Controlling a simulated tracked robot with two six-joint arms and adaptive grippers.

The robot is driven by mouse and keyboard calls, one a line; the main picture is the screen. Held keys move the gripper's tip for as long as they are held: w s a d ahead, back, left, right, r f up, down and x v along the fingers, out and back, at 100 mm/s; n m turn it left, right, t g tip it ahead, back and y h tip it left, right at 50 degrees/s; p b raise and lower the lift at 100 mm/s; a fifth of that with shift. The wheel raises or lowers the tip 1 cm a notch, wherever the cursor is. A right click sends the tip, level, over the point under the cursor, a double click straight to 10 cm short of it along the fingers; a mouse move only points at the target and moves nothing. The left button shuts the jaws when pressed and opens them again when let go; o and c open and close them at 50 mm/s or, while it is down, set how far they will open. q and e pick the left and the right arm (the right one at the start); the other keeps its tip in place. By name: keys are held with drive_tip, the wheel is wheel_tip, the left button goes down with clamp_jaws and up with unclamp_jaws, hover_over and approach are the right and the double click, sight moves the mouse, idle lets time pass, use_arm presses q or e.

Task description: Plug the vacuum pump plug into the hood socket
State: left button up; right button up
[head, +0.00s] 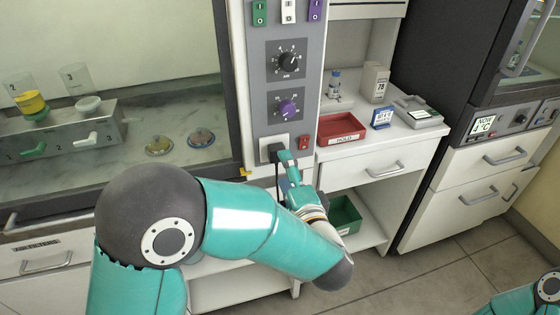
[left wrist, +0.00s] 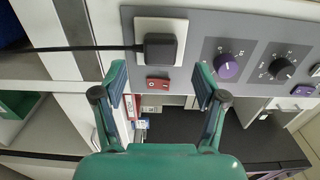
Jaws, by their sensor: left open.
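The black vacuum pump plug (left wrist: 160,48) sits against the white hood socket plate (left wrist: 174,25) in the left wrist view, with its cable running off to the left. It looks seated, but the pins are hidden. In the head view the plug (head: 274,151) shows as a dark block on the socket plate (head: 266,143), low on the grey panel. My left gripper (left wrist: 162,82) is open and empty, its fingers apart and short of the plug. In the head view the left gripper (head: 289,166) is just right of and below the plug. My right gripper is out of view.
A red rocker switch (head: 304,142) is beside the socket, with purple (head: 288,108) and black (head: 289,61) knobs above. A red tray (head: 340,128) stands on the counter at right, a green bin (head: 344,214) below. The glass-fronted hood is at left.

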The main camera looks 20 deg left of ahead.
use_arm(q)
drive_tip(key=v, duration=0.7)
drive_tip(key=shift+s, duration=0.15)
drive_tip(key=w+a+f+n+g+h+p, duration=0.1)
drive_tip(key=w+f+n+g+h+p, duration=0.2)
drive_tip(key=f, duration=0.6)
drive_tip(key=a+f+n+g+h+p, duration=0.1)
drive_tip(key=f+n+g+h+p, duration=0.15)
drive_tip(key=f+h, duration=0.55)
drive_tip(key=s+f+n+g+h+p, duration=0.1)
drive_tip(key=s+f+n+g, duration=0.3)
drive_tip(key=s, duration=0.6)
drive_tip(key=s+f+n+g+h+p, duration=0.2)
drive_tip(key=s+f+n+g+p, duration=0.1)
drive_tip(key=s+f, duration=0.6)
drive_tip(key=shift+s+a+n+g, duration=0.35)
drive_tip(key=shift+s+n+g, duration=0.1)
drive_tip(key=shift+s+g, duration=0.45)
drive_tip(key=shift+w+f, duration=0.15)
